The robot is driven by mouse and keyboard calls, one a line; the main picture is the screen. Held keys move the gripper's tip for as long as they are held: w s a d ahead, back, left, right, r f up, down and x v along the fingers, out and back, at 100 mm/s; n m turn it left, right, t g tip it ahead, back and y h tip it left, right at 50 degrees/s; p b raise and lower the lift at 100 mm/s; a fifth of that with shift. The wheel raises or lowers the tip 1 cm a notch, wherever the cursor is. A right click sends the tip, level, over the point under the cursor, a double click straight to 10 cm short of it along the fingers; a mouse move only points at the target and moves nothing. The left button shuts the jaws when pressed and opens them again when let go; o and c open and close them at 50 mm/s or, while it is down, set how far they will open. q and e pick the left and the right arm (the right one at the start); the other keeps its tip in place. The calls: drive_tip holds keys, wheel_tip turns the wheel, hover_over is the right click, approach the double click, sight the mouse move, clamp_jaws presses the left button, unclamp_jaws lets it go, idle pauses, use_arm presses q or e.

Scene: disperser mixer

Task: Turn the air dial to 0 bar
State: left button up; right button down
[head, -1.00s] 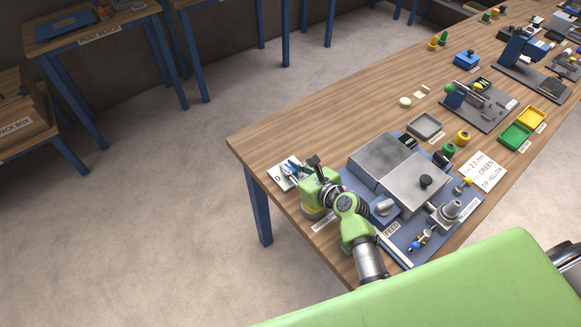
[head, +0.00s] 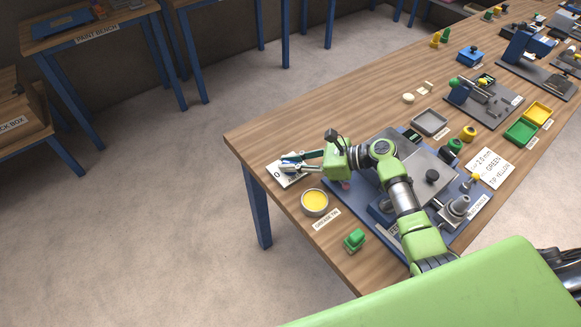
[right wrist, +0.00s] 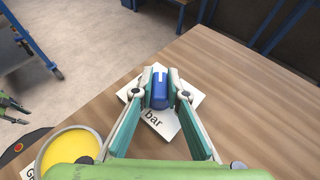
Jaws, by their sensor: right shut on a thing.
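The air dial is a small blue knob on a white card. The dial (right wrist: 159,90) shows between my right fingertips in the right wrist view, with a pale line along its top. The card (right wrist: 184,122) reads "bar" there, and a 0 shows on it (head: 279,173) in the head view. My right gripper (head: 283,162) reaches in from the right, low over the card. In the right wrist view its fingers (right wrist: 160,92) are shut on the dial's sides. My left gripper (right wrist: 14,111) shows small at the left edge there, fingers apart, away from the dial.
A grease tin (head: 315,201) with yellow contents stands close in front of the card. The grey-topped machine (head: 410,170) stands under and behind my right arm. The bench's left edge is near the card.

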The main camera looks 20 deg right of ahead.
drive_tip(key=n+g+b, duration=0.2)
drive_tip(key=n+g+y+b, duration=0.1)
drive_tip(key=n+g+b, duration=0.1)
drive_tip(key=shift+w+f+y, duration=0.1)
drive_tip(key=shift+f+y, duration=0.1)
drive_tip(key=shift+y, duration=0.1)
drive_tip(key=shift+r+n+g+b, duration=0.15)
drive_tip(key=shift+n+g+b, duration=0.75)
drive_tip(key=shift+g+b, duration=0.4)
drive_tip(key=c, duration=2)
unclamp_jaws()
drive_tip(key=shift+o, duration=0.2)
drive_tip(key=shift+r, duration=0.15)
wheel_tip(320, 180, up, 10)
drive_tip(key=shift+f, duration=0.15)
